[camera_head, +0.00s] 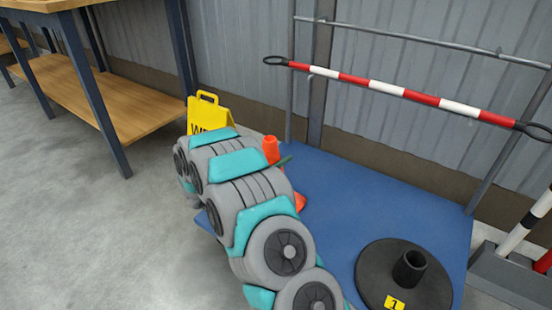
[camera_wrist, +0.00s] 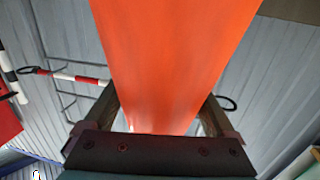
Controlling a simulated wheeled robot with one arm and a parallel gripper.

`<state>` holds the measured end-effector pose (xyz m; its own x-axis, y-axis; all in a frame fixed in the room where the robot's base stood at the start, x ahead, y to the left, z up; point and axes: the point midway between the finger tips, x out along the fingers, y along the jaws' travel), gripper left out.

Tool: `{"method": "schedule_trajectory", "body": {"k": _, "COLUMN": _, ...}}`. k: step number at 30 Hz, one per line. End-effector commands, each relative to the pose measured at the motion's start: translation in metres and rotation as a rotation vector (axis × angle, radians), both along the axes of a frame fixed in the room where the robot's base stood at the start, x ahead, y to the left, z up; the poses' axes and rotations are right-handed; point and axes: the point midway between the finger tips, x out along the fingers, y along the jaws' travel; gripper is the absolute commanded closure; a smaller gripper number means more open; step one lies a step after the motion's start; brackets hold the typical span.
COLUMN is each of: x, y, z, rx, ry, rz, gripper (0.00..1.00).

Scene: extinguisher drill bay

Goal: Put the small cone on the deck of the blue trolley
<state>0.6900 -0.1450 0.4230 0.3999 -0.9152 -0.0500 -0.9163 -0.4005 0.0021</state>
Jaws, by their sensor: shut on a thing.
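The small orange cone (camera_head: 271,149) shows in the head view just beyond my arm, over the left part of the blue trolley's deck (camera_head: 390,195). A piece of its base shows lower down beside my arm, and its middle is hidden. I cannot tell whether the base touches the deck. In the wrist view the cone (camera_wrist: 175,60) fills the middle, between the two fingers of my gripper (camera_wrist: 160,112). My gripper is shut on it. In the head view my arm mostly hides the gripper.
A black round base (camera_head: 375,272) with a yellow "1" label stands on the deck's front right. A red-and-white pole (camera_head: 400,92) spans the trolley's rail frame (camera_head: 420,38). A yellow sign (camera_head: 212,113) stands behind my arm. A workbench (camera_head: 110,95) is at left.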

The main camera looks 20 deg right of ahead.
Motion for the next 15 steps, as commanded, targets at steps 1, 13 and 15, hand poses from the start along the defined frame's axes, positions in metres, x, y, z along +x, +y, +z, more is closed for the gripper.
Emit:
{"method": "schedule_trajectory", "body": {"k": 1, "x": 0.0002, "y": -0.0002, "z": -0.0059, "rx": -0.003, "ry": 0.001, "rz": 0.0, "gripper": 1.0}}
{"method": "schedule_trajectory", "body": {"k": 13, "x": 0.0001, "y": 0.0003, "z": -0.0109, "rx": -0.001, "ry": -0.001, "rz": 0.0, "gripper": 1.0}}
{"method": "schedule_trajectory", "body": {"k": 15, "x": 0.0, "y": 0.0002, "z": -0.0115, "rx": 0.0, "ry": -0.001, "rz": 0.0, "gripper": 0.06}}
